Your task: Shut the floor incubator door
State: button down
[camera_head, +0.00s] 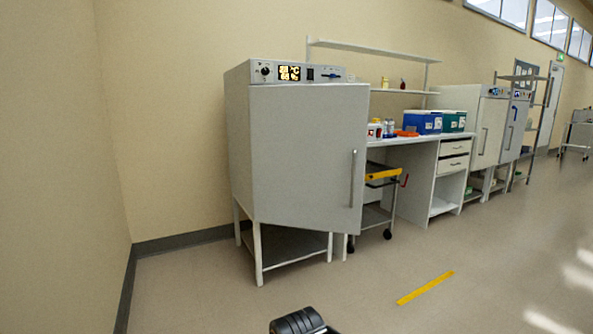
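The floor incubator (239,140) is a pale grey cabinet on a white-legged stand, near the left wall corner. A lit display panel (300,72) runs along its top front. Its door (300,150) is ajar: the right edge sticks out past the panel and its lower edge slopes down to the right. The hinge side appears to be the left. A vertical bar handle (353,178) is near the door's right edge. The inside is hidden. A black ribbed part, seemingly of my gripper (297,322), shows at the bottom edge, well apart from the door; no fingers can be made out.
A bench (412,142) with blue and green boxes follows, then more cabinets (488,125). The floor in front is clear, with a yellow strip (425,288).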

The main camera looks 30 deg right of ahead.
aim_at(309, 142)
jog(key=u, duration=0.25)
jog(key=i, duration=0.8)
jog(key=z, duration=0.6)
jog(key=i, duration=0.65)
jog(key=z, duration=0.55)
